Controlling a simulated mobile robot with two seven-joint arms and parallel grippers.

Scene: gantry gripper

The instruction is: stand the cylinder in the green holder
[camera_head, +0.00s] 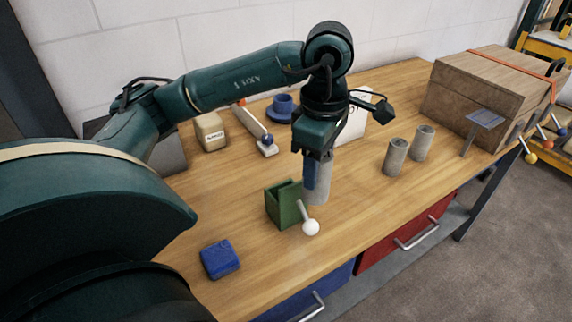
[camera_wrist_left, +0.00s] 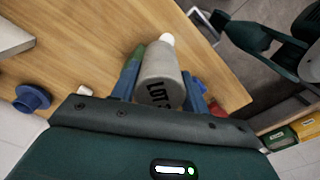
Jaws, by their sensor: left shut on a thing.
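My left gripper (camera_head: 315,182) points down over the table, its blue fingers shut on a grey cylinder (camera_head: 322,190). In the left wrist view the cylinder (camera_wrist_left: 160,72) sits between both fingers and carries black "LOT" lettering. The green holder (camera_head: 284,206) stands on the table just left of the cylinder, with a grey rod and white ball (camera_head: 310,227) at its front. The cylinder is beside the holder in the head view; its exact height above the table is hard to tell. In the wrist view the holder (camera_wrist_left: 134,62) is partly hidden by a finger.
Two more grey cylinders (camera_head: 396,157) (camera_head: 422,143) stand to the right. A blue block (camera_head: 220,259) lies at front left. A tan block (camera_head: 211,132), a blue cup (camera_head: 282,107) and a wooden chest (camera_head: 490,95) stand behind. Dark parts of mine show at the wrist view's upper right.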

